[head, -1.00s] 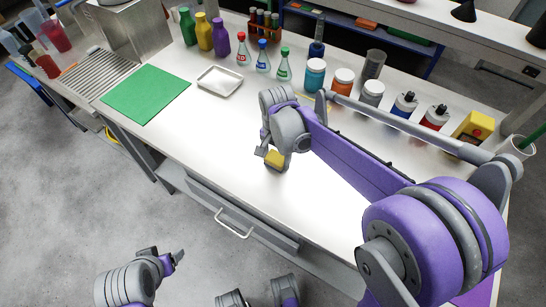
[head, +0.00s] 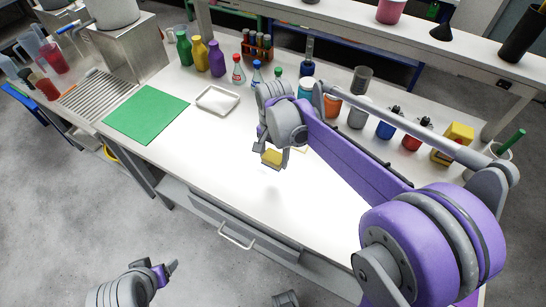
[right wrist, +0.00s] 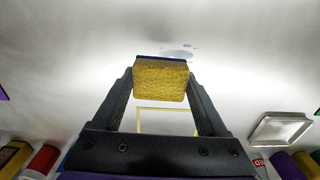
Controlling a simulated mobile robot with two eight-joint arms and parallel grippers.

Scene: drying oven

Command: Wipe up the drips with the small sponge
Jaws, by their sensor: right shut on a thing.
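My right gripper (head: 271,156) is shut on a small yellow sponge (head: 273,158) above the white bench top. In the right wrist view the sponge (right wrist: 160,80) sits between both fingertips, with a dark blue layer along its upper edge. Just past it, a faint pale patch with small drops (right wrist: 178,53) shows on the bench, partly hidden by the sponge. I cannot make out these drips in the head view. A thin yellow outline (right wrist: 166,109) lies on the bench. My left gripper (head: 170,269) is low at the left, away from the bench; its jaws are unclear.
A white tray (head: 217,99) and a green mat (head: 147,114) lie to the left on the bench. Bottles and jars, including a blue-capped bottle (head: 256,72) and a red jar (head: 412,137), line the back. The bench front (head: 215,170) is clear.

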